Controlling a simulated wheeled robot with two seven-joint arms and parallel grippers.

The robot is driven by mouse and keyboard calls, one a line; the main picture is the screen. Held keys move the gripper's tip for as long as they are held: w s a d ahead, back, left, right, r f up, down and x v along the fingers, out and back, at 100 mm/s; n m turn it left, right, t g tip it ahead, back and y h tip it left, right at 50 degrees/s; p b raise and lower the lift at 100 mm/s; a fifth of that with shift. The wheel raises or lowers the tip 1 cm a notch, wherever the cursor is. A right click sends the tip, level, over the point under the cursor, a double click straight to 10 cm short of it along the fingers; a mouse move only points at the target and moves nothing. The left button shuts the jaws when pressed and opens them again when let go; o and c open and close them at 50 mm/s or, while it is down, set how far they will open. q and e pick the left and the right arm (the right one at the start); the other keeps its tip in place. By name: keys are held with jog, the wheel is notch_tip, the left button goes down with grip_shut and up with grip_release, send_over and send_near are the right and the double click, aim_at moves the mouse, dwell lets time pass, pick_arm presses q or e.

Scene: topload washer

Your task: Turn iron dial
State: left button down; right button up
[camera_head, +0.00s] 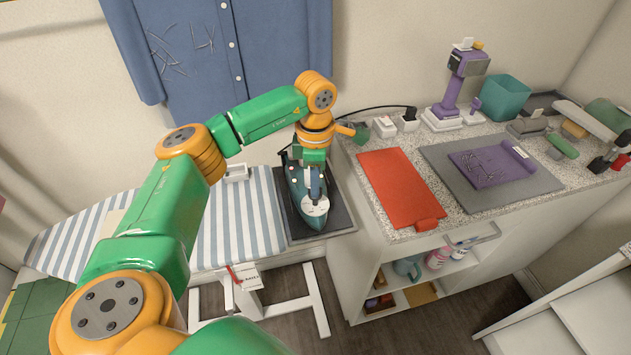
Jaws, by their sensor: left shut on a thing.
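The teal and white iron (316,212) lies on a dark rest pad (341,208) at the right end of the striped ironing board (222,222). My left arm reaches in from the left and bends down over the iron. My left gripper (314,178) is at the top of the iron, shut on its dial. The dial itself is hidden by the gripper and too small to make out. My right gripper is not in view.
A speckled counter (400,222) stands right of the iron, with a red mat (398,185), a grey mat (530,183), a purple folded cloth (490,167) and a purple device (462,80). A cord runs along the wall. A blue shirt (235,45) hangs behind.

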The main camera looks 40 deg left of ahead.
pick_arm(q)
jog(key=c, duration=0.9)
grip_release()
notch_tip(320, 180, up, 7)
jog(key=shift+r+b, duration=0.1)
jog(key=shift+b, duration=0.55)
